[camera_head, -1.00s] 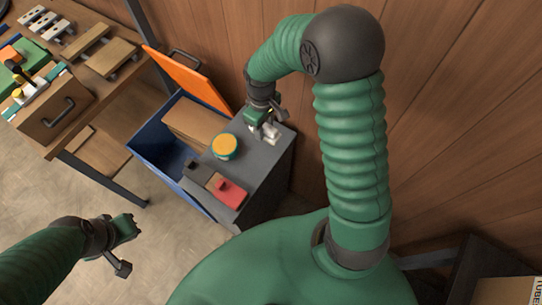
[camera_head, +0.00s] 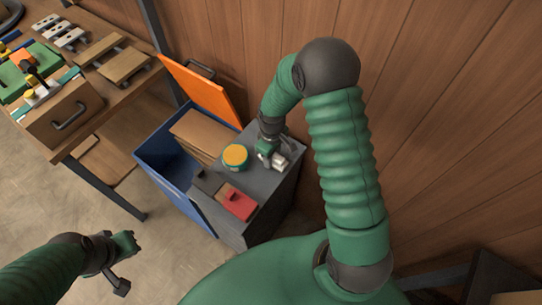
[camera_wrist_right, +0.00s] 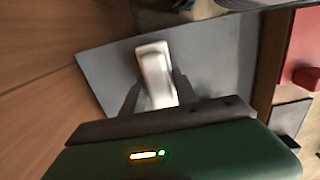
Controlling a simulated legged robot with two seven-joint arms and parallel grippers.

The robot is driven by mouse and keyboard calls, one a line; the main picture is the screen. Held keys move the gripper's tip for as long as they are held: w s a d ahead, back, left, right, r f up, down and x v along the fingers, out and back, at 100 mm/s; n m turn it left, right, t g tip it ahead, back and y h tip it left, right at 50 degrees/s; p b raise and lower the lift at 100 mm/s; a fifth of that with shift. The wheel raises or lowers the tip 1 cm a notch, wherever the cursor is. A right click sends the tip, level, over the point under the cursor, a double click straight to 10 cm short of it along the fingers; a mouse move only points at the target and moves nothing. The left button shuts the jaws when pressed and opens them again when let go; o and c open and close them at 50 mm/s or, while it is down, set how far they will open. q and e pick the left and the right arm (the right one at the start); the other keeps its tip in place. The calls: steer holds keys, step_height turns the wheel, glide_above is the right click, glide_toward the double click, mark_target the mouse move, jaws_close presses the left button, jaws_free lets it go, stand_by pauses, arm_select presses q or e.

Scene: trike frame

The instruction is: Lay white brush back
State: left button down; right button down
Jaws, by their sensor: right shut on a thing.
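My right gripper (camera_head: 270,156) is over the grey cabinet top (camera_head: 262,183), pointing down near the wooden wall. It is shut on the white brush (camera_head: 279,161). In the right wrist view the brush (camera_wrist_right: 155,72) shows as a pale, rounded block between two dark fingers (camera_wrist_right: 157,92). The brush is at or just above the grey surface; I cannot tell whether it touches. Its underside is hidden. My left gripper (camera_head: 127,262) hangs over the floor at the lower left, away from the cabinet; its jaw state is unclear.
A round tin with a yellow lid (camera_head: 235,155) stands left of the brush. A red block (camera_head: 239,203) and a dark block (camera_head: 208,182) lie at the cabinet's front. A blue bin (camera_head: 163,164) with an orange lid (camera_head: 200,92) adjoins it. A wooden workbench (camera_head: 115,95) stands left.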

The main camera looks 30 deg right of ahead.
steer(key=c, duration=1.3)
jaws_free()
steer(key=shift+d+f, duration=0.1)
steer(key=shift+d, duration=0.25)
steer(key=o, duration=0.4)
steer(key=shift+d+f, duration=0.25)
steer(key=shift+d, duration=0.7)
steer(key=shift+c, duration=0.2)
steer(key=shift+a+r, duration=0.2)
steer(key=shift+a, duration=0.45)
steer(key=shift+a+r, duration=0.2)
step_height(320, 180, up, 12)
steer(key=p, duration=0.2)
arm_select(q)
steer(key=shift+s+d+r+p, duration=0.1)
steer(key=shift+d+r+p, duration=0.25)
steer(key=shift+r, duration=0.4)
steer(key=shift+w+d+r+p, duration=0.15)
steer(key=shift+r+p, duration=0.25)
steer(key=shift+r, duration=0.4)
steer(key=shift+s+d+r+p, duration=0.15)
steer(key=shift+d+r+p, duration=0.2)
steer(key=shift+r, duration=0.4)
arm_select(e)
steer(key=s+a+r+m+t, duration=0.2)
steer(key=s+a+r+m, duration=0.2)
steer(key=s, duration=0.6)
steer(key=shift+a+r+m+t, duration=0.35)
steer(key=shift+a+r, duration=0.35)
steer(key=shift+a, duration=0.7)
